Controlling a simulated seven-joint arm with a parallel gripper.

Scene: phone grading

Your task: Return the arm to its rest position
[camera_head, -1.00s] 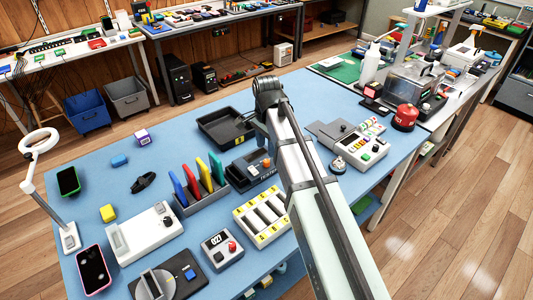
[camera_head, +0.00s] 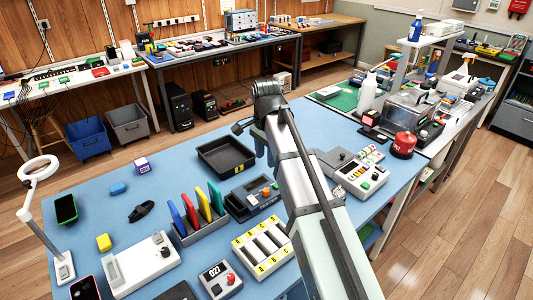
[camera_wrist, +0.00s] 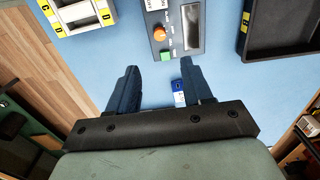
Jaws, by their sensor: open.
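My arm reaches out over the blue bench (camera_head: 330,133) in the head view, bent at a dark wrist joint. My gripper (camera_wrist: 158,76) shows in the wrist view with its two dark fingers apart and nothing held between them. It is above the bench. In the head view, my gripper is partly hidden behind my arm. A dark grey tester (camera_wrist: 173,28) with an orange knob and a green button lies ahead of the fingers; it also shows in the head view (camera_head: 243,209). A small blue-and-white item (camera_wrist: 179,92) is visible between the fingers, below them.
A black tray (camera_head: 207,149) lies behind the coloured upright slabs (camera_head: 190,213). A white labelled rack (camera_head: 262,251) and a grey button box (camera_head: 356,179) flank my arm. A ring lamp (camera_head: 40,170) stands at left.

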